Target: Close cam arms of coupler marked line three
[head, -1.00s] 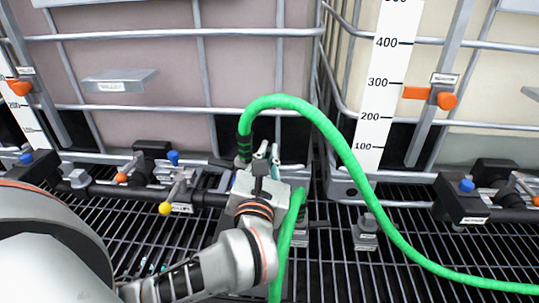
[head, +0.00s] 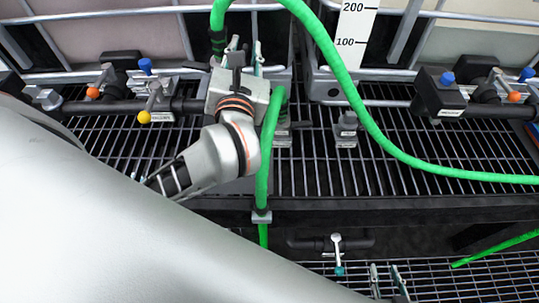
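A coupler with a green hose (head: 333,62) stands at the upper middle of the head view, in front of a caged tote. Silver and teal cam arms (head: 258,52) rise there and appear upright; they are partly hidden. My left gripper (head: 237,62) is at these arms, its grey body and wrist in front of the coupler. Its fingertips are small and overlap the coupler, so I cannot tell whether they are open, shut or touching it. I cannot read a line-three marking. My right gripper is not in view.
Valves with a yellow knob (head: 144,117) and an orange knob (head: 92,93) lie left of the coupler. A black valve box (head: 437,92) stands at right. A lower grating (head: 465,275) carries a white-handled valve (head: 337,250). My arm covers the lower left.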

